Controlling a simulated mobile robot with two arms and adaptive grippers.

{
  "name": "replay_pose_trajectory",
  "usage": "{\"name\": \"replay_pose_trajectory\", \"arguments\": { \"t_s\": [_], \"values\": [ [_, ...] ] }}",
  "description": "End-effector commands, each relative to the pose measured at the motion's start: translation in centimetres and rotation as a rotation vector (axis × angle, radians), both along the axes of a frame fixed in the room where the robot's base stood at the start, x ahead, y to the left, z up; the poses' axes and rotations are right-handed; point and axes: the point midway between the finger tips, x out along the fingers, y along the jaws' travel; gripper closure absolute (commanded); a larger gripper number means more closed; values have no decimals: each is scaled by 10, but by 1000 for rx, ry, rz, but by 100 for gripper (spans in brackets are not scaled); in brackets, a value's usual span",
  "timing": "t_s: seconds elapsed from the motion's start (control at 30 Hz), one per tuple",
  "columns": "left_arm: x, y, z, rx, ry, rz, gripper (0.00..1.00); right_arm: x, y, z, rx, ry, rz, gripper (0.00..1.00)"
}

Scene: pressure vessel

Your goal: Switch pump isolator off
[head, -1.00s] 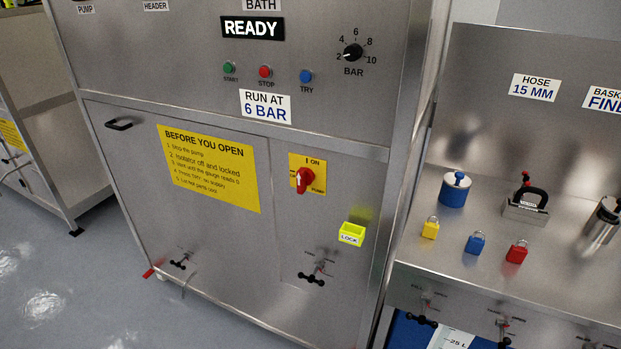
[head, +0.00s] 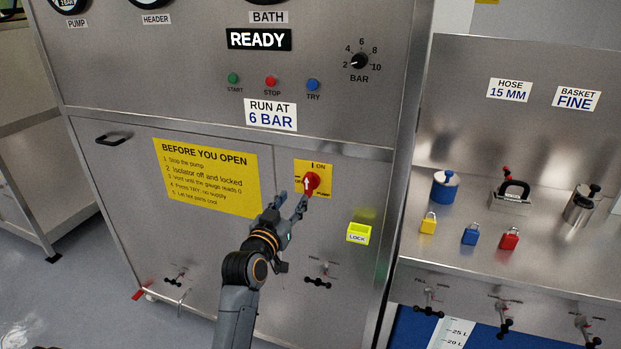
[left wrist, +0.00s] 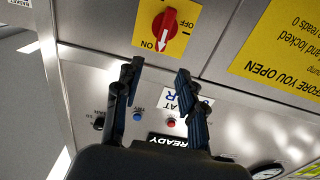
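The pump isolator is a red rotary knob (head: 312,183) on a yellow plate (head: 324,168) on the steel cabinet front. Its white arrow points up at ON. The knob also shows upside down in the left wrist view (left wrist: 164,27), with the arrow towards ON. My left gripper (head: 292,200) is open and empty, just below and left of the knob in the head view. In the left wrist view its two fingers (left wrist: 157,72) stand apart, with a gap between them and the knob. My right gripper is not in view.
A yellow LOCK box (head: 358,233) sits on the panel right of and below the isolator. START, STOP and TRY buttons (head: 271,82) and a READY display (head: 259,39) are above. Yellow, blue and red padlocks (head: 470,234) stand on the right bench. A small valve handle (head: 318,282) projects below.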

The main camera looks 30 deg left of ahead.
Motion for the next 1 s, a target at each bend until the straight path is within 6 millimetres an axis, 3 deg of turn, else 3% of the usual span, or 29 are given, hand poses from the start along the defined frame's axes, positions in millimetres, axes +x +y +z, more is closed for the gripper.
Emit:
{"name": "replay_pose_trajectory", "arguments": {
  "t_s": [0.53, 0.73, 1.0],
  "values": [
    [93, 22, 2, 0, 1, 0, 60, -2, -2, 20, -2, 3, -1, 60],
    [111, 27, 0, 1, 1, 0, 60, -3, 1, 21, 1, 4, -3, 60],
    [117, 28, 0, 1, 1, -1, 60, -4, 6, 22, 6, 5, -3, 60]
  ]
}}
